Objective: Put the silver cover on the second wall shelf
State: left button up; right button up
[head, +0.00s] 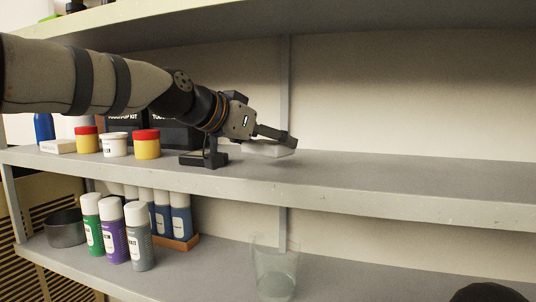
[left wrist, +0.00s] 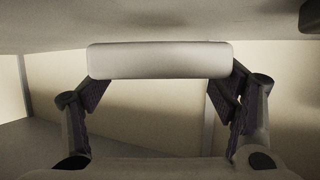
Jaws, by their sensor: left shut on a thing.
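The silver cover (head: 268,149), a pale flat bar-like piece, is at the middle shelf board (head: 400,182), close to its surface; I cannot tell if it touches. My left gripper (head: 248,148) is shut on it. In the left wrist view, the cover (left wrist: 160,60) spans the space between the two dark-padded fingers of my left gripper (left wrist: 163,88), level in the picture. The gripper's near finger hides part of the cover in the head view. My right gripper is not in view.
Red-lidded yellow jars (head: 147,146), a white jar (head: 115,146) and dark boxes (head: 175,132) stand left on the middle shelf; its right half is clear. An upper shelf (head: 230,22) hangs above.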

aim_at(258, 144)
pick_arm(q)
notch_tip(258, 144, down, 3)
jog(key=shift+f, duration=0.1)
jog(key=o, duration=1.4)
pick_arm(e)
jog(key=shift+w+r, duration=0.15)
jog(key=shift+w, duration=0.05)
pick_arm(q)
jog(key=shift+s, duration=0.1)
jog(key=v, duration=0.3)
jog(key=r+p+v, duration=0.1)
jog(key=v, duration=0.2)
jog(key=shift+d, duration=0.1)
jog(key=v, duration=0.5)
jog(key=shift+s+a+f, duration=0.2)
jog(key=shift+a+f, duration=0.05)
jog(key=shift+a, duration=0.1)
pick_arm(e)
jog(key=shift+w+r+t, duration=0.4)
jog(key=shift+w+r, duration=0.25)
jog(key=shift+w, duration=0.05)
